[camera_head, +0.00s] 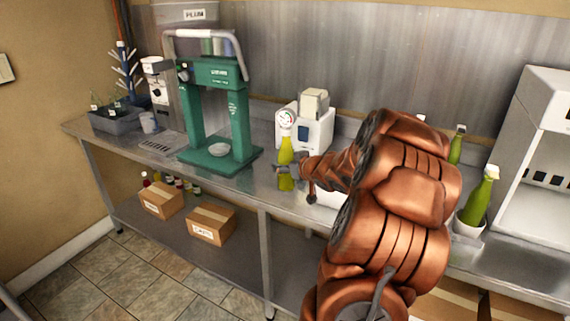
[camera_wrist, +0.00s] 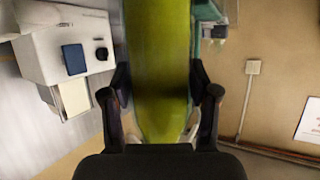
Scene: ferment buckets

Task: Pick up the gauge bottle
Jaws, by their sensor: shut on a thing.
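The gauge bottle (camera_head: 286,156) is a yellow-green bottle with a round white gauge on its top. It stands out upright near the front of the steel counter in the head view. My gripper (camera_head: 287,171) is at the bottle's body, coming from the right, with its fingers shut on it. In the wrist view the bottle (camera_wrist: 158,80) fills the middle, between the two black fingers of my gripper (camera_wrist: 160,105). Whether the bottle's base touches the counter is unclear.
A green press (camera_head: 215,110) with a small bowl stands left on the counter (camera_head: 262,185). A white label machine (camera_head: 304,128) is behind the bottle. Another green bottle (camera_head: 480,198) stands in a white holder at right. Cardboard boxes (camera_head: 212,223) sit on the lower shelf.

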